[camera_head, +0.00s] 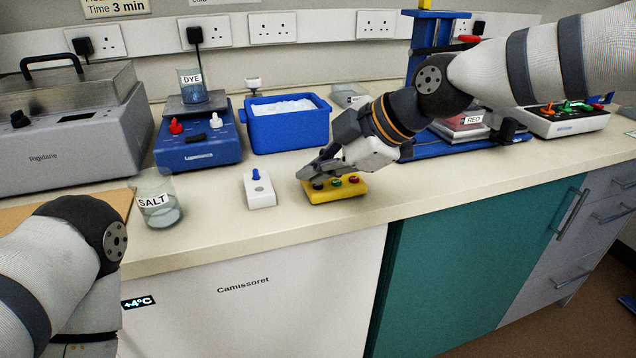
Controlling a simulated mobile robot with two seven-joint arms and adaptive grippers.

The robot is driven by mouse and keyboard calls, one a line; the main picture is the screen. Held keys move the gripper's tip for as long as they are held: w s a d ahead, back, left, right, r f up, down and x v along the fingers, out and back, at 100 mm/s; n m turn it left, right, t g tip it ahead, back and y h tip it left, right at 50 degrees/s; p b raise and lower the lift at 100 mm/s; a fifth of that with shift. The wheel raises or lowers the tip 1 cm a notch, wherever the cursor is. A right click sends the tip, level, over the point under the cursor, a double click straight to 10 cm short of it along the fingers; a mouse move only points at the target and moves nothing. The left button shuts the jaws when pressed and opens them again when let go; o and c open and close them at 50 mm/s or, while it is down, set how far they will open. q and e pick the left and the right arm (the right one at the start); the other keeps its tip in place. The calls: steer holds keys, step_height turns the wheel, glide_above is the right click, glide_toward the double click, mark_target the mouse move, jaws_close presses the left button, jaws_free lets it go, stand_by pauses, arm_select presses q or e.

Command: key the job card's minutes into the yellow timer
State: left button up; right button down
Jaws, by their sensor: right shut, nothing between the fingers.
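The yellow timer (346,195) lies near the bench's front edge, with a black, a green and a red button on top. My right gripper (306,175) is shut and empty, its fingertips at the timer's left end, close to the black button. I cannot tell whether they touch it. The timer's display is not visible. A card on the wall (115,7) reads "Time 3 min"; its top is cut off. My left arm comes in at the lower left, and its gripper is out of view.
A white box with a blue knob (259,190) stands just left of the timer. A SALT beaker (157,203) is further left. Behind are a blue ice tub (287,127) and a blue stirrer (199,148) bearing a DYE beaker (191,86).

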mark_target(317, 188)
steer(key=shift+f, duration=0.25)
arm_select(q)
steer(key=shift+w+r, duration=0.15)
arm_select(e)
steer(key=shift+r, duration=0.7)
arm_select(q)
steer(key=shift+w+r+t+p, duration=0.3)
steer(key=shift+w+r+p, duration=0.2)
steer(key=shift+w, duration=0.05)
arm_select(e)
step_height(317, 188, up, 6)
stand_by(1.5)
